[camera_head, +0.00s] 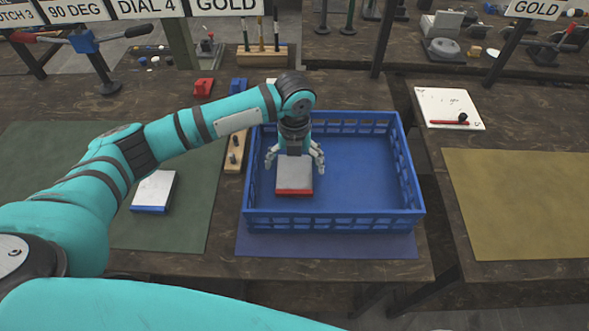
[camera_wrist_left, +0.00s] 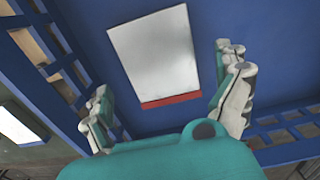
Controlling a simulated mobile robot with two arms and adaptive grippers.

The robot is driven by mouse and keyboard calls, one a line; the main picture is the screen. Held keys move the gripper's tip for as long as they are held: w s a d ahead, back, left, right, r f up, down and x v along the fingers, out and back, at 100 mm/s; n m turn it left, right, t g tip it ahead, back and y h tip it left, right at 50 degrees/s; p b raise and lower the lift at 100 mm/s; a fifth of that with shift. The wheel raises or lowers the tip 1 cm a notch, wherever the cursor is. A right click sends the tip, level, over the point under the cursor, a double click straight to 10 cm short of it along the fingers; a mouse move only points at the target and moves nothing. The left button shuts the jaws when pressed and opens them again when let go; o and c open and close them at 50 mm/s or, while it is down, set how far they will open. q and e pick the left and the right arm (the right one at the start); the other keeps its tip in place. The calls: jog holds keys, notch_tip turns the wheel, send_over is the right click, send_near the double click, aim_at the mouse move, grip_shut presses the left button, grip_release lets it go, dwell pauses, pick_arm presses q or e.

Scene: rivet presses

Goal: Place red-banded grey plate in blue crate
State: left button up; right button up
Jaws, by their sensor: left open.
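The red-banded grey plate (camera_head: 294,178) lies flat inside the blue crate (camera_head: 333,222), toward its left side. It also shows in the left wrist view (camera_wrist_left: 157,58), with its red edge nearest the gripper. My left gripper (camera_head: 295,158) is over the plate inside the crate, its fingers spread wide on either side. In the left wrist view the left gripper (camera_wrist_left: 170,90) is open and its fingers stand apart from the plate's sides. My right gripper is not in view.
A blue-banded grey plate (camera_head: 154,191) lies on the green mat (camera_head: 186,233) to the left. A wooden strip with pegs (camera_head: 235,152) stands beside the crate's left wall. A whiteboard with a red marker (camera_head: 447,107) and a yellow mat (camera_head: 520,200) lie on the right table.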

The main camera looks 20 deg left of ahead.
aim_at(295, 173)
pick_arm(q)
notch_tip(295, 173, up, 9)
jog(key=shift+b, duration=0.45)
